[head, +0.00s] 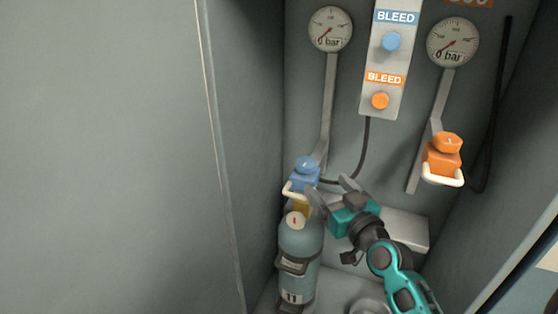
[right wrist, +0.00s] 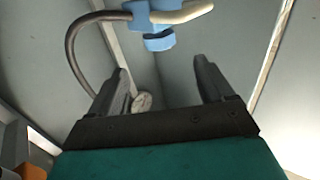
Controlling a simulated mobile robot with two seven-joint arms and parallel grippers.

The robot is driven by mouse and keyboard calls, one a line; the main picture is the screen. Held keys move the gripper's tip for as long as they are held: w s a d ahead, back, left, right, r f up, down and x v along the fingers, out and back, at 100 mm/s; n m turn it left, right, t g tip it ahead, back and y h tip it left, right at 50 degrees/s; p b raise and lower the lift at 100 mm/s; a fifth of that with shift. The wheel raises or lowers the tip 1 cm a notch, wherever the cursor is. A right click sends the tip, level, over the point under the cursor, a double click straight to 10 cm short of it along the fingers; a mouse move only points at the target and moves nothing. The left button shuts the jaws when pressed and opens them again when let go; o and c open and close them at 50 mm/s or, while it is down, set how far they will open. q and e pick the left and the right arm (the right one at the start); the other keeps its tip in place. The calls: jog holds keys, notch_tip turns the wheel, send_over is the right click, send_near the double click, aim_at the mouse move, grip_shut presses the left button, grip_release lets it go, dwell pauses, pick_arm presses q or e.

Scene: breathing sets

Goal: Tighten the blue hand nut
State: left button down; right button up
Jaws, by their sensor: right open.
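The blue hand nut (head: 306,162) is the rounded knob on top of the blue connector (head: 302,178), which has a cream handle (head: 296,193). The connector sits just above the neck of a blue-grey cylinder (head: 300,245). In the right wrist view the blue nut (right wrist: 158,42) shows beyond the fingertips, roughly centred between them. My right gripper (head: 329,190) is open and empty, just right of and below the connector in the head view. My left gripper is not in view.
An orange connector (head: 443,158) with a handle hangs at right. Two gauges (head: 330,30) and (head: 453,42) read 0 bar. A panel with blue (head: 391,41) and orange (head: 380,100) bleed knobs stands between them. A hose runs beside the blue connector. Cabinet walls close in both sides.

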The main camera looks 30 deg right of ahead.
aim_at(303, 157)
jog(key=w, duration=0.3)
jog(key=w+b, duration=0.1)
jog(key=w, duration=0.3)
jog(key=w+d, duration=0.1)
jog(key=w, duration=0.3)
jog(key=shift+w, duration=0.15)
jog(key=shift+w+b, duration=0.3)
jog(key=shift+w, duration=0.5)
jog(key=shift+c, duration=0.5)
